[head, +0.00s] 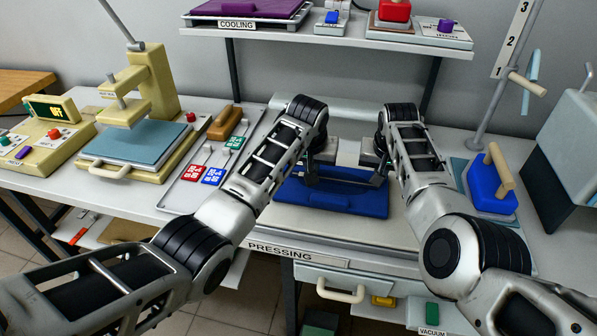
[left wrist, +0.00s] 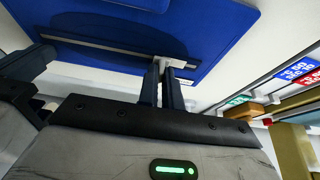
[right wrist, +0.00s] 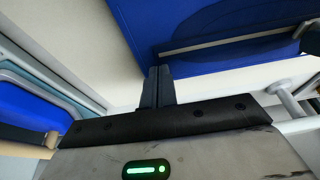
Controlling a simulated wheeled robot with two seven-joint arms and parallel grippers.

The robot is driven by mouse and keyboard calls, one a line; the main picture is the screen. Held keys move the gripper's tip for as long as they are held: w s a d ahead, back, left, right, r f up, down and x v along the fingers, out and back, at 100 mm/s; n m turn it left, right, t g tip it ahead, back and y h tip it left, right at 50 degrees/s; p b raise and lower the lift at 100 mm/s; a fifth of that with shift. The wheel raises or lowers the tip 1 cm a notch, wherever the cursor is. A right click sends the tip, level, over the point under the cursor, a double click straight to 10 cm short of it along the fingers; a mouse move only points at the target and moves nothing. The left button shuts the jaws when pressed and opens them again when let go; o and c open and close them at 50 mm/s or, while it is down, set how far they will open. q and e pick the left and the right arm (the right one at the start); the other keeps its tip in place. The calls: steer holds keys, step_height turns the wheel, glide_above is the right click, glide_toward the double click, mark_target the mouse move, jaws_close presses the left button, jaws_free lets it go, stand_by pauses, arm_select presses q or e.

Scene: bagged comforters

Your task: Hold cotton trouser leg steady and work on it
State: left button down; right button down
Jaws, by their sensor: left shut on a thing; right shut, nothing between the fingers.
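The blue trouser leg (head: 333,198) lies folded flat on the pale pressing surface (head: 380,232) in the head view, below both wrists. In the left wrist view, the blue cloth (left wrist: 215,30) has a thin grey strip across it with a pale tab. My left gripper (left wrist: 163,70) is shut at the cloth's edge by that tab; the tips partly hide what they grip. My right gripper (right wrist: 159,73) is shut and empty beside the edge of the blue cloth (right wrist: 190,20) in the right wrist view. In the head view my wrists hide part of the cloth.
A cream heat press (head: 150,95) and a control box (head: 45,135) stand left. Red, blue and green cards (head: 213,176) lie in a tray. A blue block with a wooden handle (head: 488,185) sits right of my right arm. A shelf (head: 330,35) hangs above the back.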

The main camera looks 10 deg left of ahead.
arm_select(q)
steer(key=shift+a+f, duration=0.1)
steer(key=shift+a, duration=1.55)
steer(key=c, duration=1.1)
jaws_free()
steer(key=shift+d, duration=0.1)
steer(key=shift+o, duration=0.2)
steer(key=v, duration=0.6)
